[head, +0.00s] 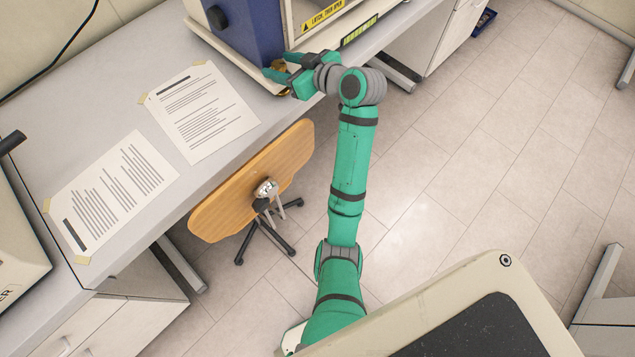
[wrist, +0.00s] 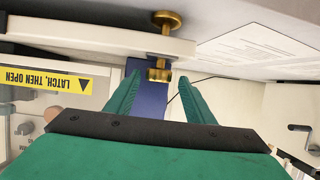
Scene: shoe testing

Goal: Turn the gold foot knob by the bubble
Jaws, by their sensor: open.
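The gold foot knob (wrist: 158,74) shows in the wrist view, with its stem running through the pale base plate (wrist: 90,38) to a gold foot disc (wrist: 166,19). My gripper (wrist: 159,82) is open, one finger on each side of the knob in that picture, with gaps visible on both sides. I cannot tell whether the fingertips reach as deep as the knob. In the head view, my gripper (head: 281,66) is at the machine's front corner and partly covers the gold knob. I cannot make out the bubble in either view.
The machine's blue column (head: 240,25) rises right behind the knob. Taped paper sheets (head: 203,110) lie on the grey bench (head: 120,112). A wooden stool or chair (head: 250,185) stands below the bench edge. Tiled floor is open to the right of my arm.

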